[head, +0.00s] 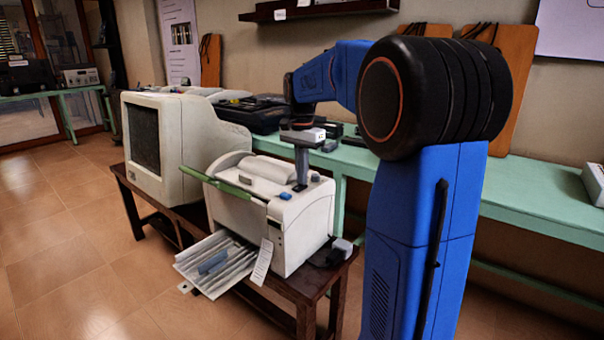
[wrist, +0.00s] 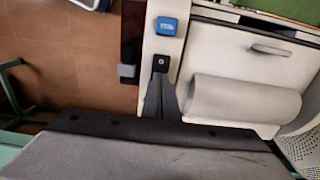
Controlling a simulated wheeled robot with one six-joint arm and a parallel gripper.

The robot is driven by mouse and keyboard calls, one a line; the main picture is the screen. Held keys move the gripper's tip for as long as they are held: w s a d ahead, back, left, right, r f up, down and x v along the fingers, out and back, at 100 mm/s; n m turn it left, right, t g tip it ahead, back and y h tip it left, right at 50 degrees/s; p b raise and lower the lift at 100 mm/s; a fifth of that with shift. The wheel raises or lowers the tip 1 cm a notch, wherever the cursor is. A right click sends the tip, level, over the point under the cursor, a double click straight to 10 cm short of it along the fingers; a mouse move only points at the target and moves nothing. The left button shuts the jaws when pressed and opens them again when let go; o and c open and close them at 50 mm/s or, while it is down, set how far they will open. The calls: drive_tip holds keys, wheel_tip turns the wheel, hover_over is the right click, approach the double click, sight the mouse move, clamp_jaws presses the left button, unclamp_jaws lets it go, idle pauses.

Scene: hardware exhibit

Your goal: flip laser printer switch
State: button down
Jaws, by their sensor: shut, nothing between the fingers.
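The white laser printer (head: 290,228) stands on a dark wooden table, its paper tray (head: 215,262) out at the front. A blue button (head: 286,196) sits on its top right side; it also shows in the wrist view (wrist: 167,26). Behind it is a small black plate (wrist: 160,63) with a round mark. My gripper (head: 301,184) points down over the printer's top. In the wrist view my closed, empty fingers (wrist: 160,78) end at the black plate. I cannot tell whether they touch it. Which piece is the switch is not clear.
A beige CRT monitor (head: 178,145) stands left of the printer. A green bar (head: 213,183) sticks out across the printer's front, and a paper tag (head: 262,262) hangs there. A green bench (head: 470,196) runs behind. Tiled floor (head: 60,215) is open at left.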

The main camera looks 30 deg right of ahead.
drive_tip(key=shift+d+f+y, duration=0.2)
drive_tip(key=shift+f+y, duration=0.15)
drive_tip(key=shift+y, duration=0.05)
drive_tip(key=shift+a, duration=0.1)
drive_tip(key=shift+s+a, duration=0.1)
drive_tip(key=shift+a, duration=0.05)
drive_tip(key=shift+s+a+r, duration=0.1)
drive_tip(key=shift+s+a, duration=0.1)
drive_tip(key=shift+a, duration=0.4)
wheel_tip(320, 180, up, 14)
drive_tip(key=d, duration=0.1)
drive_tip(key=shift+w+r, duration=0.2)
idle(0.4)
idle(0.4)
